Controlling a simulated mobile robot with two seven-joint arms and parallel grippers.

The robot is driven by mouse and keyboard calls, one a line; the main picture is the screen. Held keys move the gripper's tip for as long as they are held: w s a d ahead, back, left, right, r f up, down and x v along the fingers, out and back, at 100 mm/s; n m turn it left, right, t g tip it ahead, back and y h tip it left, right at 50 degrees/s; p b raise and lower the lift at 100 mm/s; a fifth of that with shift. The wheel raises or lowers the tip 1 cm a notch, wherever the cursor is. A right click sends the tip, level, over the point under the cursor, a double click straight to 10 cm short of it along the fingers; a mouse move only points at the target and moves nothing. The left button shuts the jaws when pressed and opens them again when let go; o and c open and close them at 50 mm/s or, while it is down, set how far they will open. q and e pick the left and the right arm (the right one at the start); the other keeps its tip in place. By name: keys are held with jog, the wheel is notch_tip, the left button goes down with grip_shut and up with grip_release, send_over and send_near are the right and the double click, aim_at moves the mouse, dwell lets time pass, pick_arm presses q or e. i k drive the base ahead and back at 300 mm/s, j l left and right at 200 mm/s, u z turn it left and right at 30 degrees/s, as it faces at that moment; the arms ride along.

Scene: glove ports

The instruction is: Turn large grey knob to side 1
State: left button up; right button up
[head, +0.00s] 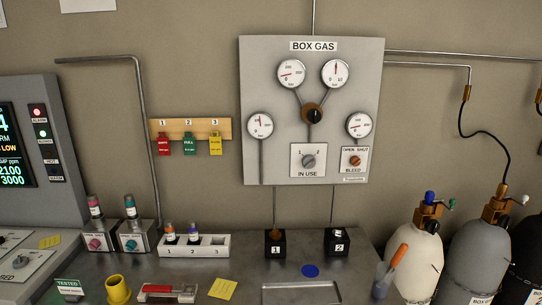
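The large grey knob (308,161) sits on a white plate (297,171) marked 1, 2 and IN USE, low on the grey BOX GAS panel (262,90). The 1 is at the upper left of the knob and the 2 at the upper right. The knob is too small in the head view to tell surely which side it points to. Neither of my grippers is in view, and nothing touches the knob.
A bleed knob (355,161) is right of it, a black and brown regulator knob (314,114) above. Gauges surround them. Gas cylinders (480,255) stand at the right. The metal bench (215,265) below holds a white tray (220,251) and black blocks 1 (270,242) and 2 (346,243).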

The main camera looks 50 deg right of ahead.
aim_at(308, 161)
jog(key=z, duration=2.1)
